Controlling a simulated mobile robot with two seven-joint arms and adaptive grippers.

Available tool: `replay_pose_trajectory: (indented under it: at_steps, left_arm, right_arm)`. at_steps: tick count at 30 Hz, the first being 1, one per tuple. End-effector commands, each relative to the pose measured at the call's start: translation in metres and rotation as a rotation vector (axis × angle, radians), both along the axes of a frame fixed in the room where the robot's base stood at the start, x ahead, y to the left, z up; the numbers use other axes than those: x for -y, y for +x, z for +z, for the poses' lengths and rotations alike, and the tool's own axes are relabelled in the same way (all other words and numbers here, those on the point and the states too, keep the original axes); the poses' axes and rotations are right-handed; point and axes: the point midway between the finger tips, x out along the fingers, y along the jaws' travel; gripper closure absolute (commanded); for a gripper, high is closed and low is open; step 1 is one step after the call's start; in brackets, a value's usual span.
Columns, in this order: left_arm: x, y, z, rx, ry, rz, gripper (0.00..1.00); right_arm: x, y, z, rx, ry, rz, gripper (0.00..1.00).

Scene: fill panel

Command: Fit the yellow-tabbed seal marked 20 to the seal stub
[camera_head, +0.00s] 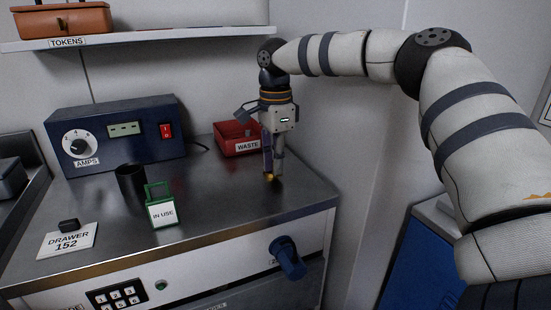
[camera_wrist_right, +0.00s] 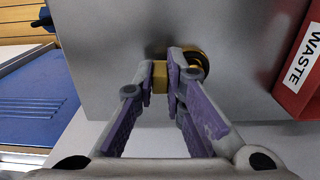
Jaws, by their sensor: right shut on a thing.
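My right gripper (camera_head: 270,172) points down over the right end of the steel counter, near the red waste bin. It is shut on a small yellow tab, which I take to be the seal's (camera_head: 270,177). In the right wrist view the yellow tab (camera_wrist_right: 160,76) sits between the purple-padded fingertips (camera_wrist_right: 172,80). A round, dark and brass-coloured piece (camera_wrist_right: 199,60) shows just beyond the fingertips, partly hidden by one finger. I cannot read a 20 on it. I cannot pick out the seal stub for certain. My left gripper is not in view.
The red waste bin (camera_head: 227,150) stands just behind my gripper. A green-framed "IN USE" sign (camera_head: 163,215), a black cup (camera_head: 130,184) and the blue amps box (camera_head: 118,145) stand to the left. A blue knob (camera_head: 289,262) sticks out of the cabinet front. The front-right counter is clear.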

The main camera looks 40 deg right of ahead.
Motion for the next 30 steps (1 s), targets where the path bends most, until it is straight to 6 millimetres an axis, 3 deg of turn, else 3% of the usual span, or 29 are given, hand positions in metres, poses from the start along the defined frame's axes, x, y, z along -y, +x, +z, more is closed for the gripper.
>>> replay_pose_trajectory:
  at_steps: [1,3,4,16,27,30]
  left_arm:
    - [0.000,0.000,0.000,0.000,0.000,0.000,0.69]
    - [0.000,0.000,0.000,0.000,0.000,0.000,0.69]
    - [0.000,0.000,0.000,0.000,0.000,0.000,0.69]
    - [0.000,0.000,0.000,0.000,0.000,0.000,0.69]
    - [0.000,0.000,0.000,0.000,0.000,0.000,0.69]
    - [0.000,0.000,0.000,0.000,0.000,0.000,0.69]
  right_arm:
    - [0.000,0.000,-0.001,0.000,0.000,0.000,0.85]
    - [0.000,0.000,-0.001,0.000,0.000,0.000,0.69]
    - [0.000,0.000,-0.001,0.000,0.000,0.000,0.66]
    - [0.000,0.001,0.005,0.004,-0.001,-0.001,0.66]
    - [-0.001,0.001,0.095,0.003,0.000,-0.002,0.66]
    - [-0.001,0.001,0.111,0.001,0.000,-0.001,0.66]
